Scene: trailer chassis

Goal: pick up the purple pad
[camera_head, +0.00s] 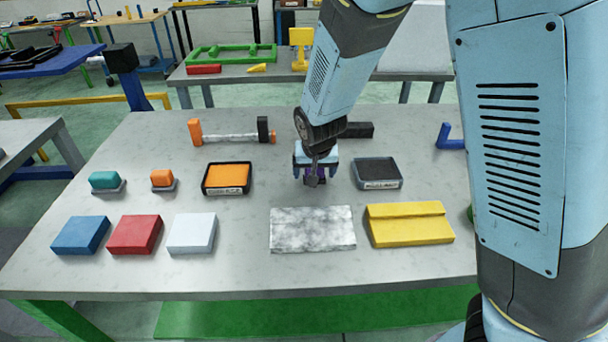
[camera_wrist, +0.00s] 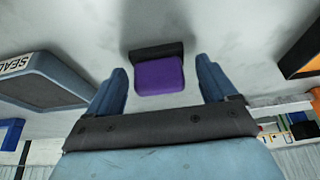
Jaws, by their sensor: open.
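The purple pad (camera_wrist: 160,76) shows in the wrist view as a small purple block against a dark grey base (camera_wrist: 156,51). It lies between and just beyond the two blue fingers of my gripper (camera_wrist: 160,84). The fingers are spread, with a gap on each side of the pad. In the head view my gripper (camera_head: 316,172) points down over the middle of the table. Only a bit of purple shows there; the gripper hides most of the pad.
On the grey table (camera_head: 240,280), an orange-filled tray (camera_head: 227,178) stands left of my gripper and a dark-filled tray (camera_head: 378,173) right. Nearer lie a marbled slab (camera_head: 312,229) and a yellow block (camera_head: 409,224). Teal (camera_head: 105,180) and small orange (camera_head: 162,178) pads stand further left.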

